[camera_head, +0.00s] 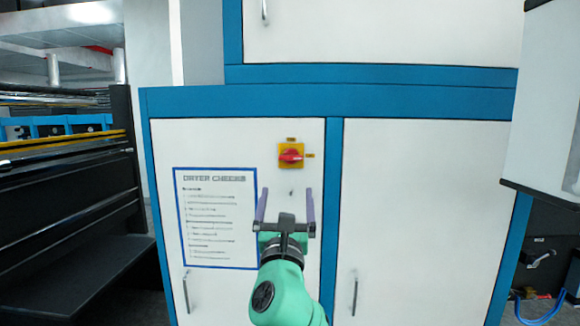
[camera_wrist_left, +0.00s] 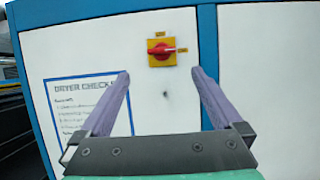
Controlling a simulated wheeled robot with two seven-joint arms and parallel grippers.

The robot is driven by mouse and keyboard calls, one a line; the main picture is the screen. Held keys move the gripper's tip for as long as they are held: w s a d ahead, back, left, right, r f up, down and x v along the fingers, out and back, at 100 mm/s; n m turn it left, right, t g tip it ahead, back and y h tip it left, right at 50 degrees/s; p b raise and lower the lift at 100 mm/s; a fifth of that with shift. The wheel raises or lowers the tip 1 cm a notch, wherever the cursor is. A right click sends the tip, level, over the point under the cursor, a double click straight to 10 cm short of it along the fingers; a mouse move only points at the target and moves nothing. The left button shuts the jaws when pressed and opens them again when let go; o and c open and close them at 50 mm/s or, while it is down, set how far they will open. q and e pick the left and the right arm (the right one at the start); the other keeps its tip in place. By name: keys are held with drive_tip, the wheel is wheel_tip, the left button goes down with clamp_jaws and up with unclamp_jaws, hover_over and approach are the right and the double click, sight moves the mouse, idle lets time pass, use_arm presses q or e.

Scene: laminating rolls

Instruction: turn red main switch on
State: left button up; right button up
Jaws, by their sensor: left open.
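The red main switch (camera_head: 291,155) is a red knob on a yellow square plate, on the left white door of a blue-framed cabinet. Its knob lies roughly sideways, with small yellow labels above and to the right. It also shows in the left wrist view (camera_wrist_left: 161,50), above and between the fingertips. My left gripper (camera_head: 285,190) is open and empty, its two purple fingers pointing up below the switch. It is apart from the knob in the picture; the exact gap to the door cannot be told. My right gripper is not in view.
A "DRYER CHECKS" sheet (camera_head: 216,218) is on the same door, left of my gripper. Door handles (camera_head: 186,292) sit low on the doors. A dark machine (camera_head: 70,190) stands at left, and a light panel (camera_head: 543,110) juts in at right. The door around the switch is clear.

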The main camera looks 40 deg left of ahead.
sight(290, 160)
use_arm(q)
drive_tip(key=p+x, duration=0.2)
drive_tip(key=x, duration=0.4)
drive_tip(key=p+x, duration=0.1)
drive_tip(key=x, duration=0.6)
drive_tip(key=shift+w+f+p, duration=0.1)
drive_tip(key=shift+w+p, duration=0.3)
drive_tip(key=shift+w+a, duration=0.2)
drive_tip(key=shift+h, duration=0.3)
drive_tip(key=c, duration=1.2)
